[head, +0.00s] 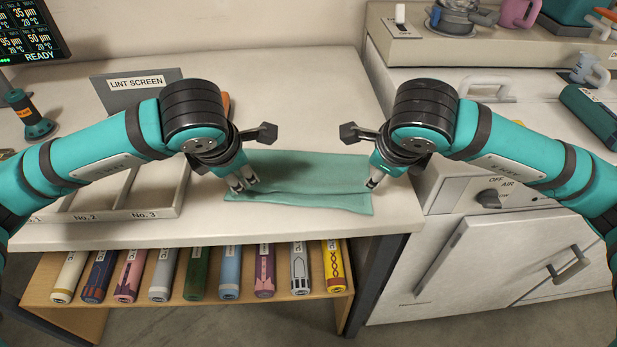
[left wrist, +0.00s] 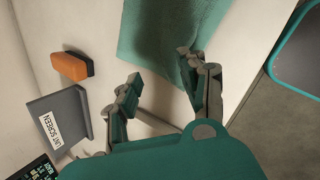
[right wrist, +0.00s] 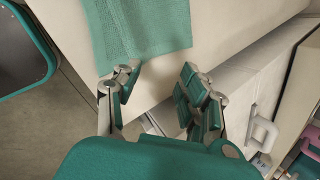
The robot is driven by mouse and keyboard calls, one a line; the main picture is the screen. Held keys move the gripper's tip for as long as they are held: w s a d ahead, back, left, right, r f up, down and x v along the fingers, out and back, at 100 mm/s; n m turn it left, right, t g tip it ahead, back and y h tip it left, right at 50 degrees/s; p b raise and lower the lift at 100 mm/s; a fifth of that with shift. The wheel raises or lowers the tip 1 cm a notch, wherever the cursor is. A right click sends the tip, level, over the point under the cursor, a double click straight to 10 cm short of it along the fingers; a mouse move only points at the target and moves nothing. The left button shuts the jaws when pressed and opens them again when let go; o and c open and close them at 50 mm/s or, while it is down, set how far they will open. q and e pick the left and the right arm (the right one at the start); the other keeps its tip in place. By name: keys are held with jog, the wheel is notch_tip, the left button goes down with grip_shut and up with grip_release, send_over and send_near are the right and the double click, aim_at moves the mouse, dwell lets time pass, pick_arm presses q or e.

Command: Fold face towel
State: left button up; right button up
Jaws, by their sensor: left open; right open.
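The green face towel (head: 310,180) lies on the white worktop near its front edge, roughly rectangular, with a crease line running across its front part. My left gripper (head: 243,184) is open at the towel's left end, low over it. In the left wrist view the towel (left wrist: 165,40) reaches to the far finger of the left gripper (left wrist: 160,85). My right gripper (head: 374,180) is at the towel's right end; in the right wrist view its fingers (right wrist: 155,90) are apart, just off the towel's edge (right wrist: 140,30). I cannot tell whether the fingers touch the cloth.
A grey lint screen box (head: 135,85) and an orange block (left wrist: 72,66) stand behind on the left. A divided tray (head: 150,205) lies left of the towel. Several rolled cylinders (head: 197,275) sit on the shelf below. A white cabinet (head: 500,260) with a knob adjoins on the right.

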pick_arm(q)
jog(key=s+v, duration=0.1)
jog(key=v, duration=0.7)
jog(key=shift+s+f, duration=0.15)
jog(key=shift+f, duration=0.1)
pick_arm(e)
jog(key=s+v, duration=0.1)
jog(key=v, duration=0.7)
jog(key=shift+s+f, duration=0.15)
jog(key=shift+f, duration=0.15)
